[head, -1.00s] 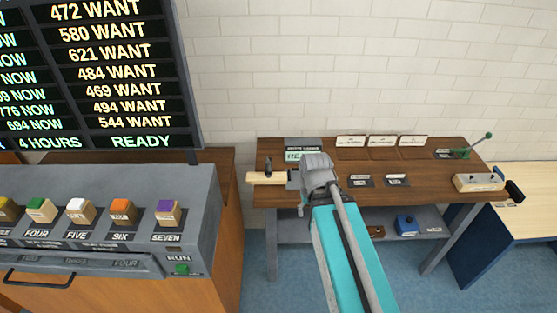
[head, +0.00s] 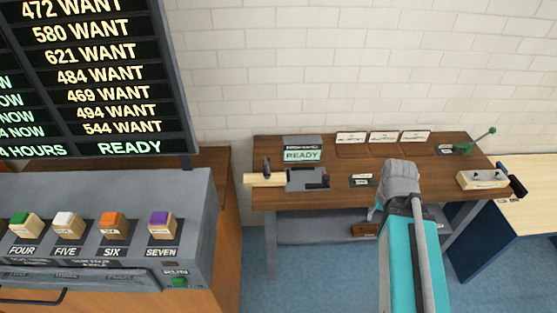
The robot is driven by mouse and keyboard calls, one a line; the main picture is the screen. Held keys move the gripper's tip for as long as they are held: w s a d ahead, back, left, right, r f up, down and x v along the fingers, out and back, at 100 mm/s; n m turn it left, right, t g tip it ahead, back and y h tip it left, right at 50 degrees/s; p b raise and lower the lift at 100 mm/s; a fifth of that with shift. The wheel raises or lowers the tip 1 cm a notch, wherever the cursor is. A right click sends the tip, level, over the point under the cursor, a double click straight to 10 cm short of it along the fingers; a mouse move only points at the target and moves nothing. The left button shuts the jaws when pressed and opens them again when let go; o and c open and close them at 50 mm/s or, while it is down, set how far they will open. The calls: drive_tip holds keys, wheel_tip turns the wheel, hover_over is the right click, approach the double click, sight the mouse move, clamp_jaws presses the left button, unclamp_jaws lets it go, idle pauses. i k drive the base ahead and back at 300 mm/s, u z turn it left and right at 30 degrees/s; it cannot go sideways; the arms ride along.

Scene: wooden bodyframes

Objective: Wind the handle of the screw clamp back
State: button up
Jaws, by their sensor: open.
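On the brown workbench (head: 350,148), a grey block-shaped clamp (head: 302,179) sits at the left, with a dark handle (head: 324,180) at its right end. It appears to be the screw clamp. A pale wooden bar (head: 262,180) sticks out on its left. My gripper (head: 373,213) is at the bench's front edge, to the right of the clamp and apart from it. It is open and holds nothing that I can see; my arm's grey joint hides most of it.
A small READY display (head: 302,155) stands behind the clamp. A button console (head: 100,240) stands at the left. The bench's middle is mostly clear.

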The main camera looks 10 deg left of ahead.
sight(266, 165)
drive_tip(key=z, duration=0.8)
drive_tip(key=k, duration=0.95)
drive_tip(key=u, duration=1.3)
drive_tip(key=i, duration=0.4)
drive_tip(key=u, duration=0.05)
